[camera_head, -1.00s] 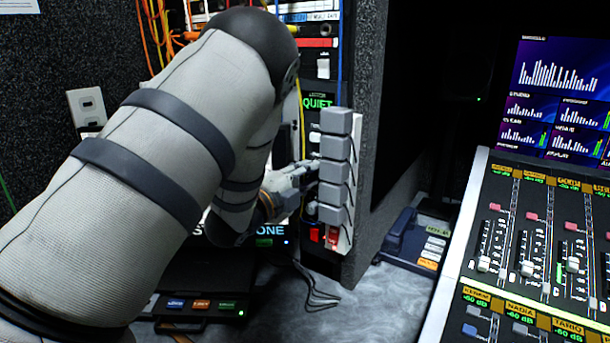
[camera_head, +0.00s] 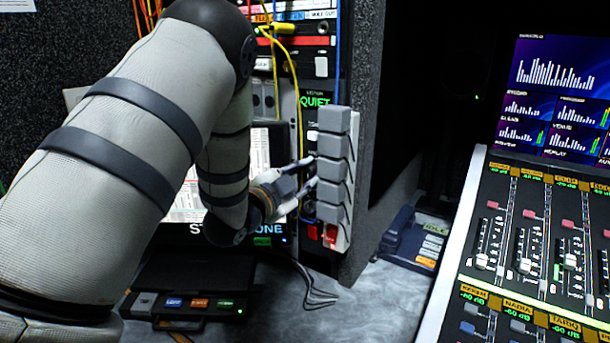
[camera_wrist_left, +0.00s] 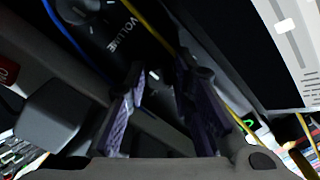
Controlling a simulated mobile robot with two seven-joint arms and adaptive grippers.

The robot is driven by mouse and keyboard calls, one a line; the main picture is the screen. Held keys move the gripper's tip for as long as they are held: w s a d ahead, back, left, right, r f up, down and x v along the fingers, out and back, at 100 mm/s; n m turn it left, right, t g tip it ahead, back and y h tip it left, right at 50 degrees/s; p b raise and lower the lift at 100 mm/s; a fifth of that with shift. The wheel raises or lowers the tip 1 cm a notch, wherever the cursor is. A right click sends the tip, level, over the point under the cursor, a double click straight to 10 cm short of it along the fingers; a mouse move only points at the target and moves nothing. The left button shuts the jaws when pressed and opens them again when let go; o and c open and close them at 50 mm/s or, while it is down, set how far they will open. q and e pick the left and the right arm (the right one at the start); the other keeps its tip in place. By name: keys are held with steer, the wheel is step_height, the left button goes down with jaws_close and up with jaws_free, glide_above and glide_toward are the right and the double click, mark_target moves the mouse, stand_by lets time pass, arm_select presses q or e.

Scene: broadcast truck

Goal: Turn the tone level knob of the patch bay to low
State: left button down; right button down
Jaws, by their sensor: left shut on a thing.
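The patch bay is the upright panel (camera_head: 312,124) under a green "QUIET" display (camera_head: 316,101), left of a column of grey blocks (camera_head: 331,168). My left gripper (camera_head: 305,175) reaches in from the left at the lower part of this panel, behind the blocks. In the left wrist view its two purple-lined fingers (camera_wrist_left: 162,80) stand either side of a dark, poorly lit part; the jaws are shut on it with a gap between the fingers. I cannot read that part's label or setting. A dark dial (camera_wrist_left: 90,12) marked "VOLUME" shows beyond the fingers. My right gripper is out of view.
Yellow cables (camera_head: 292,70) hang close to my left wrist. A red switch (camera_head: 331,233) sits below the grey blocks. A fader console (camera_head: 520,240) stands on the right, and a blue device (camera_head: 408,240) lies on the counter. Bare counter (camera_head: 375,300) lies in front.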

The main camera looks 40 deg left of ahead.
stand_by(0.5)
arm_select(q)
steer(key=c, duration=1.4)
jaws_free()
steer(key=shift+o, duration=0.2)
